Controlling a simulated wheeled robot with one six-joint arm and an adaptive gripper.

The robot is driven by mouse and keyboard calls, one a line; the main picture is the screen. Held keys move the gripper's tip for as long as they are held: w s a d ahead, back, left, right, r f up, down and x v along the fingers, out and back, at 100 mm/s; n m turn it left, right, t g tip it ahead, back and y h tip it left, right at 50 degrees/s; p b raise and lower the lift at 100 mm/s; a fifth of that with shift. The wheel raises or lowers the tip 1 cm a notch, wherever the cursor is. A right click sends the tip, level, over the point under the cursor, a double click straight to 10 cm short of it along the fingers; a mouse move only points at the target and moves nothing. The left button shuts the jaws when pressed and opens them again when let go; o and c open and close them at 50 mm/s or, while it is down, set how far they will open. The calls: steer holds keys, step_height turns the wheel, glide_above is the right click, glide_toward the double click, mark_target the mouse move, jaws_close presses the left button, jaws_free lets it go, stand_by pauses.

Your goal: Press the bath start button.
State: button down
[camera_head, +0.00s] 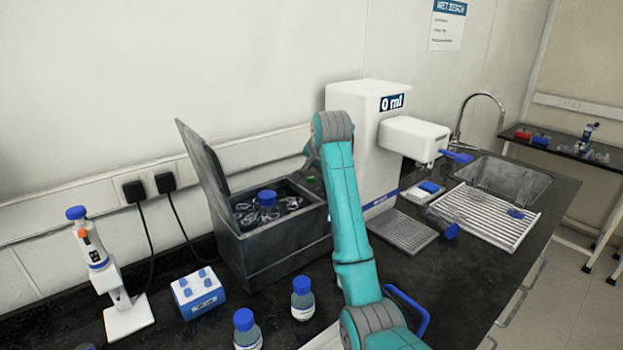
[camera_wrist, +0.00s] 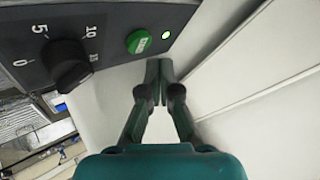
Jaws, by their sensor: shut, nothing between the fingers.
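The bath (camera_head: 270,258) is a dark grey box with its lid raised, left of my arm in the head view. A blue-capped bottle (camera_head: 267,199) stands inside it. In the wrist view its panel (camera_wrist: 105,20) carries a green button (camera_wrist: 138,41), a lit green lamp (camera_wrist: 166,35) and a black dial (camera_wrist: 66,62) with numbers. My gripper (camera_wrist: 158,66) is shut and empty, with its fingertips just below and right of the green button in the wrist view. I cannot tell whether they touch the panel. In the head view my arm hides the gripper's tips.
A white dispenser (camera_head: 362,125) reading "0 ml" stands right behind my arm. Blue-capped bottles (camera_head: 303,300), a blue-and-white rack (camera_head: 197,292) and a pipette stand (camera_head: 128,315) are at the front left. A sink (camera_head: 515,180) and draining rack (camera_head: 490,215) lie right.

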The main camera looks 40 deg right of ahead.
mark_target(313, 179)
steer(key=shift+r, duration=2.2)
